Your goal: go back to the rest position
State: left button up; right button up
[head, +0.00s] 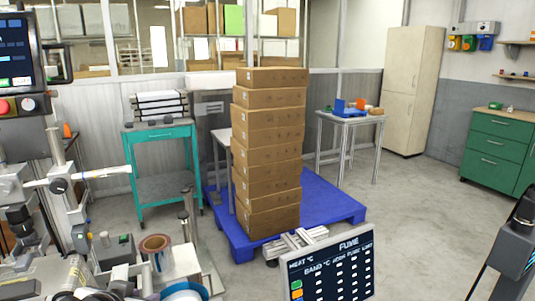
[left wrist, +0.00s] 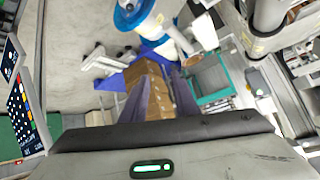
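The grey housing of my left gripper (left wrist: 170,150), with a green light, fills the bottom of the left wrist view. My right gripper cannot be made out in either view. On the machine at the lower left of the head view is a reddish-brown roll (head: 155,242). A blue-rimmed reel (head: 187,291) is partly cut off at the bottom edge. A blue and white reel (left wrist: 135,12) shows at the top of the left wrist view.
A tall stack of cartons (head: 270,150) stands on a blue pallet (head: 335,205). A teal cart (head: 163,190) stands left of it, and a sign screen (head: 330,272) is close in front. A dark grey part (head: 515,245) shows at the right edge. The floor right of the pallet is clear.

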pick_arm(q)
jog(key=s+d+f+g, duration=0.1)
jog(key=s+f+g, duration=0.1)
jog(key=s+f, duration=0.5)
jog(key=s+d+f+g+h, duration=0.1)
jog(key=s+f+g, duration=0.15)
jog(key=s, duration=0.85)
jog(key=s+d+f+g, duration=0.2)
jog(key=s+f, duration=0.3)
jog(key=s, duration=0.5)
jog(key=w+d+f+t+h, duration=0.1)
jog(key=w+d+f+t, duration=0.1)
jog(key=f, duration=0.4)
jog(key=w+d+f+t+h, duration=0.1)
jog(key=w+d+f+t, duration=0.1)
jog(key=f, duration=0.4)
jog(key=shift+d+f+m+t, duration=0.35)
jog(key=shift+d+t, duration=0.1)
jog(key=shift+t, duration=0.2)
jog(key=shift+w+a, duration=0.1)
